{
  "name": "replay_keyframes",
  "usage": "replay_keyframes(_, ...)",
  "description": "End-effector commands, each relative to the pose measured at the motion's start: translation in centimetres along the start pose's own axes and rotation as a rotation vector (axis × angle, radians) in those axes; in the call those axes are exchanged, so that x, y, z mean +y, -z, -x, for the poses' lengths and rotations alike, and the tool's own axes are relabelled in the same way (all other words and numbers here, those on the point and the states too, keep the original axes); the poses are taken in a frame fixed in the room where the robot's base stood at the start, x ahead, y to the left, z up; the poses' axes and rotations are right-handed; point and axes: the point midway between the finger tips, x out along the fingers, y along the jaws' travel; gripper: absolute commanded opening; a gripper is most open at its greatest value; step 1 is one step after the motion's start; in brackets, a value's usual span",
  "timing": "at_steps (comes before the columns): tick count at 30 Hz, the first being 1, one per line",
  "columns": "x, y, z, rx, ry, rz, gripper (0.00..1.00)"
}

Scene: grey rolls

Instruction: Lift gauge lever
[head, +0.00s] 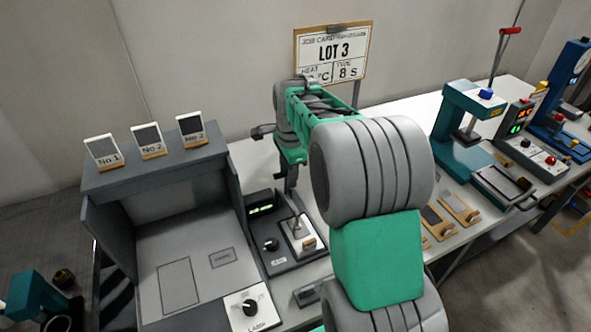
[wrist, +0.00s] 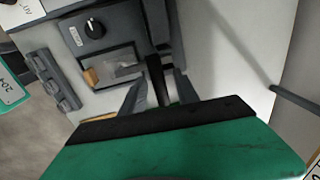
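The gauge (head: 285,262) is a dark box on the white bench with a green-lit display, a black knob and a pale plate. Its thin upright lever (head: 297,222) rises from that plate, beside a small wooden piece. My gripper (head: 291,186) points down just above and behind the lever, partly hidden by my arm. In the wrist view my gripper (wrist: 160,93) has its two dark fingers apart. A dark bar, which looks like the lever (wrist: 156,78), shows between them. I cannot tell whether either finger touches it. The gauge's knob (wrist: 95,27) and wooden piece (wrist: 92,76) also show there.
A grey booth (head: 160,225) with numbered cards on top stands left of the gauge. A lamp switch box (head: 248,308) and a small switch block (head: 307,293) sit in front. A green press (head: 460,130) stands to the right. A job card (head: 333,52) stands behind.

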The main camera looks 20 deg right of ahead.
Motion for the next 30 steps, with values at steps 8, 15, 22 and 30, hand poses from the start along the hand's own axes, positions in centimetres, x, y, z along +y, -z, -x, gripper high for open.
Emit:
replay_keyframes(8, -0.02, -0.17, 0.03, 0.0, 0.0, 0.004, 0.24)
replay_keyframes(15, -0.02, -0.17, 0.04, -0.001, 0.0, 0.004, 0.04)
replay_keyframes(22, -0.01, -0.14, 0.05, 0.0, 0.0, 0.003, 0.0)
replay_keyframes(30, 0.0, -0.1, 0.06, 0.0, -0.001, 0.003, 0.0)
